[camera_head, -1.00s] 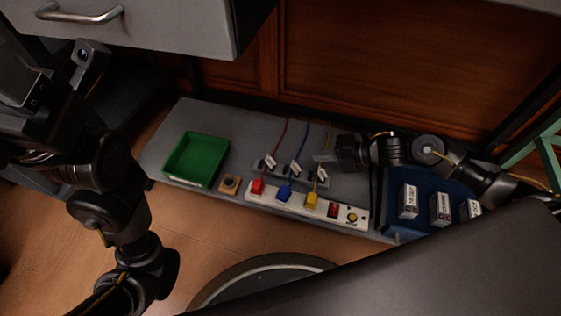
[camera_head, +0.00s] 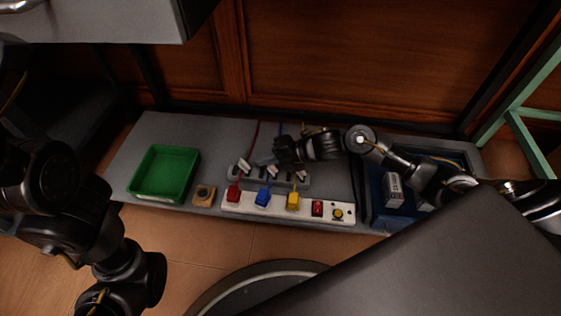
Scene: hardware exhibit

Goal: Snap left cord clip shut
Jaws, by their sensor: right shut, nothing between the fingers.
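Three cord clips stand in a row on a grey strip behind the white power strip (camera_head: 267,205). The left clip (camera_head: 244,166) has a pale flap tilted up, with the red cord (camera_head: 253,140) at it. The middle clip (camera_head: 272,171) looks the same, by the blue cord. That gripper is shut and empty, reaching in from the right, just behind the middle clip and to the right of the left clip. Only links of my left arm show, at the left; its gripper is out of view.
Red (camera_head: 234,194), blue (camera_head: 262,197) and yellow (camera_head: 293,200) plugs sit in the power strip. A green tray (camera_head: 137,190) and a small wooden block (camera_head: 203,196) lie to the left. A blue tray (camera_head: 378,212) with labelled boxes (camera_head: 393,190) is at the right. A wooden panel (camera_head: 370,60) rises behind.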

